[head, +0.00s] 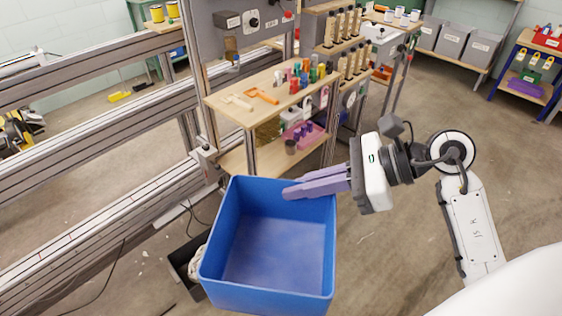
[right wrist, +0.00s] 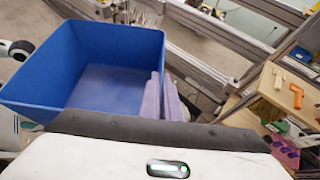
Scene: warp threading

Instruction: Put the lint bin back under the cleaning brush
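The lint bin is a blue open-topped box, seen in the head view (head: 270,296) at the lower middle and in the right wrist view (right wrist: 60,70). It looks empty and is off the floor. My right gripper (head: 300,188) is shut on its upper rim at the far right corner. In the right wrist view my right gripper's purple fingers (right wrist: 161,97) lie one on each side of the bin's wall. My left gripper is not in view. I cannot make out the cleaning brush.
A long metal frame (head: 100,215) runs along the left. A wooden shelf (head: 240,110) with tools and spools stands just beyond the bin.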

